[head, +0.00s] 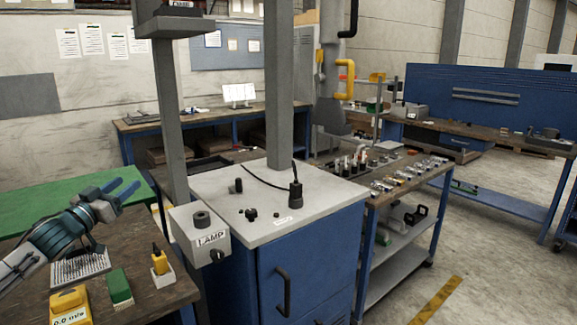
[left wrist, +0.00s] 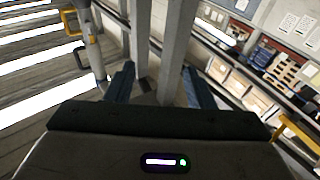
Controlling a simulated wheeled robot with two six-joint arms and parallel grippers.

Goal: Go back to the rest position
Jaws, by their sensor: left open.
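My left gripper (head: 123,187) is at the left of the head view, above the wooden table (head: 142,240) and in front of the green surface (head: 50,195). Its two blue fingers are spread apart with nothing between them. In the left wrist view the open fingers (left wrist: 160,84) point toward grey posts farther off. The wrist is tilted, so the room looks slanted there. My right gripper does not show in either view.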

